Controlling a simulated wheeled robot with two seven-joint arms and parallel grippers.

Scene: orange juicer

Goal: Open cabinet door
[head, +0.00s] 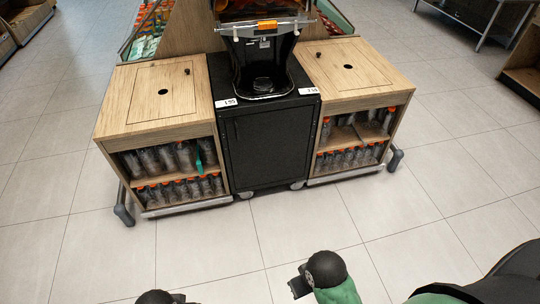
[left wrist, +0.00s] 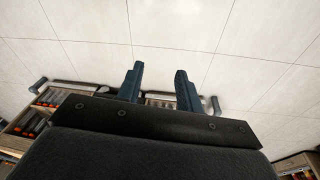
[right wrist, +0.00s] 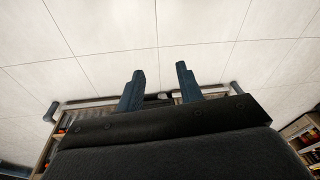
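The black cabinet (head: 268,145) stands between two wooden shelf units, under the orange juicer (head: 262,55). Its front door is shut. A small dark handle shows near the door's upper left edge, too small to make out well. My left gripper (left wrist: 157,82) is open and empty over the floor in the left wrist view. My right gripper (right wrist: 160,82) is open and empty over the floor in the right wrist view. In the head view both arms show only at the bottom edge, well short of the cabinet.
The left wooden unit (head: 119,98) and right wooden unit (head: 398,86) hold bottles with orange caps on open shelves. Low bumper rails (head: 125,205) stick out at their outer sides. The tiled floor (head: 230,235) before the cabinet is clear. A metal table (head: 482,15) stands far right.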

